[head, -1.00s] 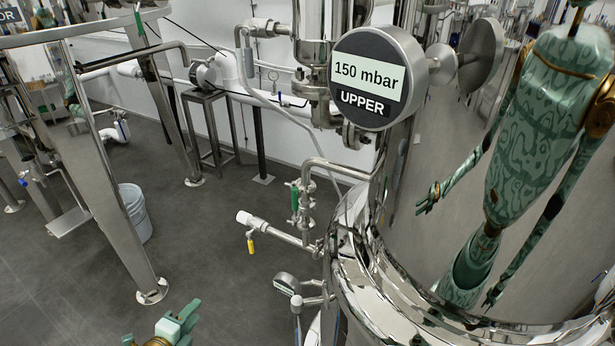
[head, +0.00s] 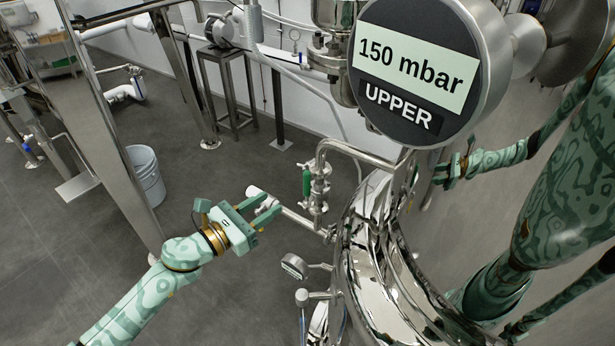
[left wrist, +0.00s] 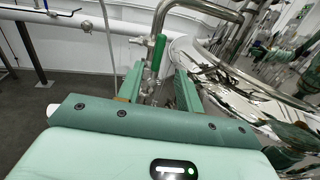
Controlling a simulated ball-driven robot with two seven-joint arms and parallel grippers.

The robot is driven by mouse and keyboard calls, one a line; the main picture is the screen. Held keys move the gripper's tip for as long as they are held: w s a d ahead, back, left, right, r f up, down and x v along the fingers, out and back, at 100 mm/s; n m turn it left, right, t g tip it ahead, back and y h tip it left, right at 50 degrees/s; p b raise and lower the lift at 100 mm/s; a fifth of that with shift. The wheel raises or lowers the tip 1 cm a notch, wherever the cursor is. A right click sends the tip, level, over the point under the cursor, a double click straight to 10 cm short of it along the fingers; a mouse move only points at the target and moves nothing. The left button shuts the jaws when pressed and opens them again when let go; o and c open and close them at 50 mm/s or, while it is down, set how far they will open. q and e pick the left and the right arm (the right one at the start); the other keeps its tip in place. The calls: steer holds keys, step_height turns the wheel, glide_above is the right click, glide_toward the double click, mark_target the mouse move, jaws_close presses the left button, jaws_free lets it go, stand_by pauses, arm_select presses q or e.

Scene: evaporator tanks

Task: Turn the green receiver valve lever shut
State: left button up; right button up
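The green valve lever (head: 307,183) hangs upright on a small steel valve on the pipework at the tank's left side. It also shows in the left wrist view (left wrist: 159,52), beyond and between the fingers. My left gripper (head: 267,203) is open and empty, to the left of the green lever and apart from it, with its fingers pointing toward the pipework. In the left wrist view its two fingers (left wrist: 159,85) stand apart with the valve pipe showing between them.
A gauge (head: 415,70) reading 150 mbar, marked UPPER, fills the upper middle. The polished tank (head: 385,270) reflects my body. A white-ended pipe (head: 258,193) lies behind my left fingers. A smaller gauge (head: 294,266) sits below. A bucket (head: 146,175) stands left on open floor.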

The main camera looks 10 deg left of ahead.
mark_target(304, 181)
arm_select(q)
steer(key=b+x, duration=0.1)
steer(key=x, duration=1.2)
jaws_close()
